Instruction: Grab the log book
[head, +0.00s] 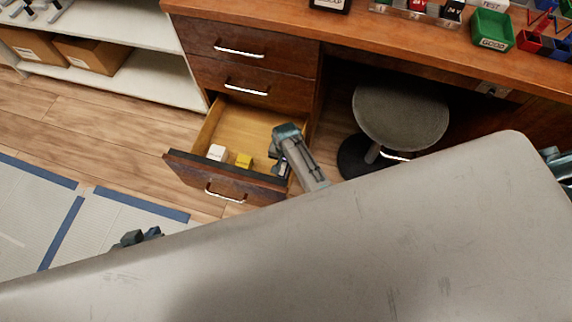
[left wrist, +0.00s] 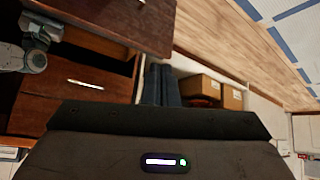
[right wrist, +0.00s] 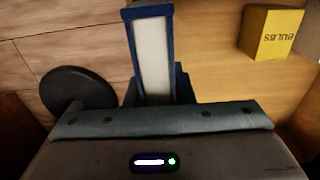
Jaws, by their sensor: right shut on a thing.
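The log book, blue with white page edges, stands in the right wrist view (right wrist: 153,55) between the fingers of my right gripper (right wrist: 157,90). In the head view my right gripper (head: 277,160) reaches into the right end of the open bottom drawer (head: 228,174), shut on the book (head: 282,168), of which only a small part shows there. My left gripper (head: 140,238) is low over the floor, left of the drawer. In the left wrist view its two fingers (left wrist: 162,84) lie side by side, shut with nothing between them.
A white box (head: 217,152) and a yellow box labelled BULBS (head: 243,160) sit in the drawer left of the book. A round stool (head: 400,115) stands right of the drawer. Shelves with cardboard boxes (head: 92,55) are at the left. My grey body covers the lower view.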

